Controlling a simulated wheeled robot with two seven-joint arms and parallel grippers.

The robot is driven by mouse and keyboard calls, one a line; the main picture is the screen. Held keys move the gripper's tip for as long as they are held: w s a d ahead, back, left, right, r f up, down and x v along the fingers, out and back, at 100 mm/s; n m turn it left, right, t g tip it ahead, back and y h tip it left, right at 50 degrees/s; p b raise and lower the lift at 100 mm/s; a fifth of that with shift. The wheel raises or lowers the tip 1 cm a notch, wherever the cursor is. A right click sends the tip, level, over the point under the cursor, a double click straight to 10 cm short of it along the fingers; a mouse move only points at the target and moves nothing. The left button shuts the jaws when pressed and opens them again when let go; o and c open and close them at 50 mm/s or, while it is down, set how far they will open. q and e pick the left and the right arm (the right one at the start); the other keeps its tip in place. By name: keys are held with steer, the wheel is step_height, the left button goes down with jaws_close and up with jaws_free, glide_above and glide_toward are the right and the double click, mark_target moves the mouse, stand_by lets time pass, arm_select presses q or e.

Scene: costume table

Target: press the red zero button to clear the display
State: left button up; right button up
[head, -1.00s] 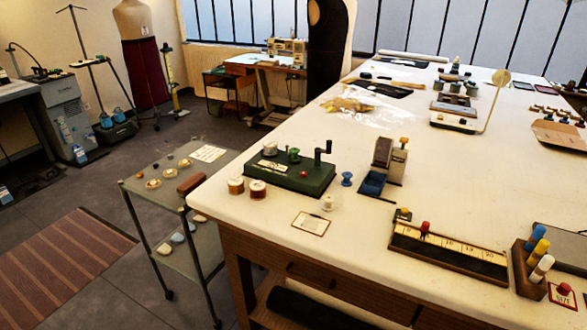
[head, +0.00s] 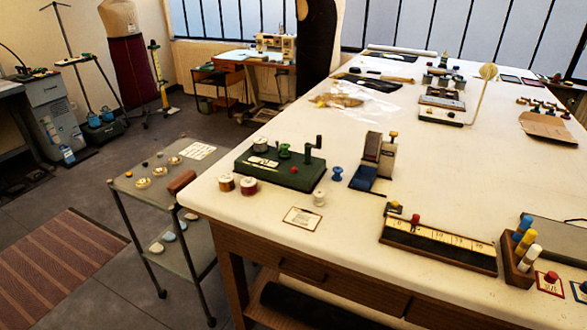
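A green crank device (head: 281,167) stands near the table's left corner. It has a small pale plate, a green spool, a black crank and a small red button (head: 294,170) on top. Another red knob (head: 415,219) sits on the long numbered board (head: 438,246) near the front edge. A red round piece lies on a red-bordered card (head: 550,284) at the lower right. No lettering on the red parts is legible, so I cannot tell which is the zero button, nor make out a lit display. Neither of my grippers is in view.
Thread spools (head: 237,185) and a small framed card (head: 302,218) lie by the green device. A grey-and-blue device (head: 374,162) stands to its right. A rack of coloured pegs (head: 520,260) stands at right. A glass trolley (head: 150,185) stands left. The table's middle is clear.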

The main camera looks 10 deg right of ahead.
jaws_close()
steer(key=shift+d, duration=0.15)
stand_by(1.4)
